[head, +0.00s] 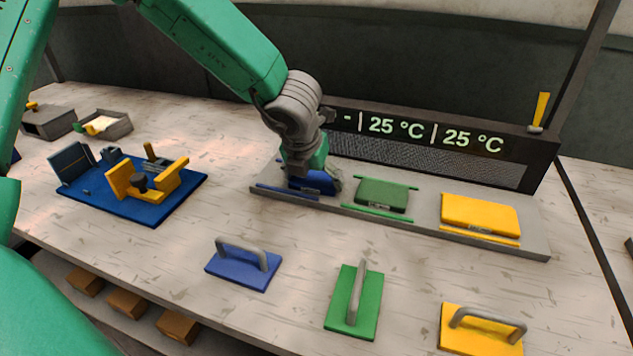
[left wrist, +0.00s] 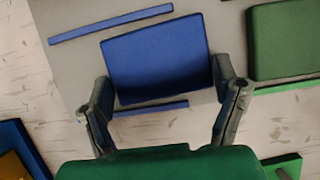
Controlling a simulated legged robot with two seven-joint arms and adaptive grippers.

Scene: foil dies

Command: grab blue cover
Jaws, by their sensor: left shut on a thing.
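My left gripper (head: 311,176) is at the left end of the grey tray, pointing down. It is shut on a flat blue block (left wrist: 158,58), with one finger at each side. In the head view the block (head: 322,183) is partly hidden by the gripper, and I cannot tell whether it touches the tray. Thin blue bars lie along two of its sides. A separate blue plate with a grey handle (head: 238,268) lies on the table in front, apart from the gripper. My right gripper is not in view.
A green block (head: 382,194) and a yellow block (head: 480,213) sit on the grey tray (head: 538,250). A green handled plate (head: 340,310) and a yellow one (head: 465,335) lie in front. A black display panel (head: 505,165) stands behind. A blue fixture (head: 185,192) is left.

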